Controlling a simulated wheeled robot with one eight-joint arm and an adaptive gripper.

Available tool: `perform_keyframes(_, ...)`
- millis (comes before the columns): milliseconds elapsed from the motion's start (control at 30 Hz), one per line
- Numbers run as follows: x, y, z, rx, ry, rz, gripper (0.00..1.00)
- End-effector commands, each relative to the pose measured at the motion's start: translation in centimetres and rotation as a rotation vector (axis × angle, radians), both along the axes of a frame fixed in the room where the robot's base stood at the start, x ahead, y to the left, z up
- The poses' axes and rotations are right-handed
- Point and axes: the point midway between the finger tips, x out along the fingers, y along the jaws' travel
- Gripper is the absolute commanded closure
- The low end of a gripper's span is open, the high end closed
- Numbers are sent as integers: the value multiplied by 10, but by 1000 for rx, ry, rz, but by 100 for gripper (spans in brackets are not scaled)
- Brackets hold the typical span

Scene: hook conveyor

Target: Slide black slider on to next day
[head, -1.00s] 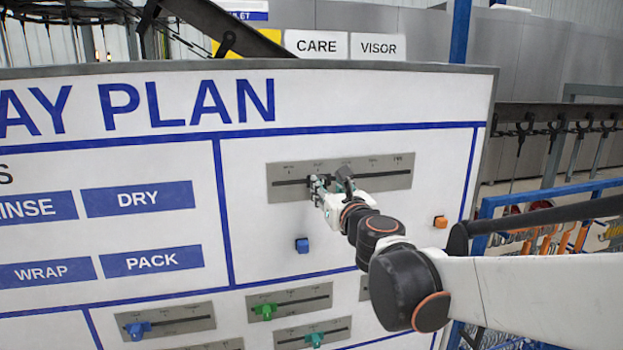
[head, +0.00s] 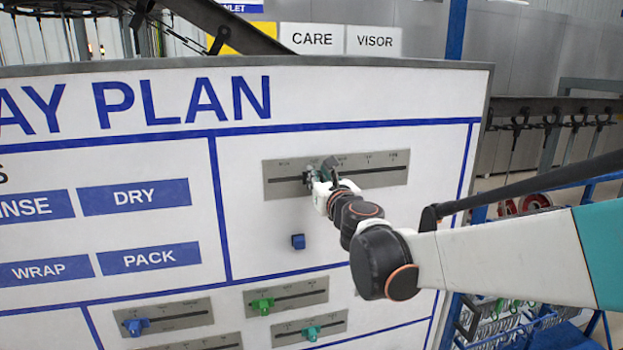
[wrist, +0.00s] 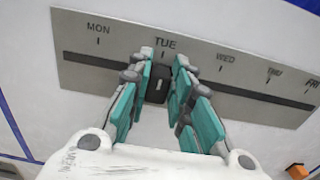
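The black slider (wrist: 157,88) stands in the slot of a grey day plate (wrist: 240,88), just below the TUE mark. MON is to its left, and WED, THU and FRI are to its right. The plate also shows in the head view (head: 385,176), on the white plan board. My gripper (wrist: 164,75) has its two teal fingers on either side of the slider, with the tips at the plate. The left finger is very close to the slider; whether either finger touches it I cannot tell.
A blue knob (head: 298,241) sticks out of the board below the plate. An orange knob (wrist: 297,171) shows at the wrist view's lower right. Green (head: 262,305), teal (head: 311,332) and blue (head: 136,326) sliders sit on lower plates. The slot right of my gripper is clear.

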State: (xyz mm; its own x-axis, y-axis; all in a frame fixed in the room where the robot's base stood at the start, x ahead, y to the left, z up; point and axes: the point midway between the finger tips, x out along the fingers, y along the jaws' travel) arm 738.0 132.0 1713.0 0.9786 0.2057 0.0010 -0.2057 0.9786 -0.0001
Motion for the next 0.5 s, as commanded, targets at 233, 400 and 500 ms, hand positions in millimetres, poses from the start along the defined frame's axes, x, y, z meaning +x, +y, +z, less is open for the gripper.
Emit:
perform_keyframes(233, 2, -10, -1, 0, 0, -3, 100)
perform_keyframes(400, 9, -43, -2, -1, 1, -6, 100)
perform_keyframes(500, 13, -60, -2, 0, 1, -5, 100)
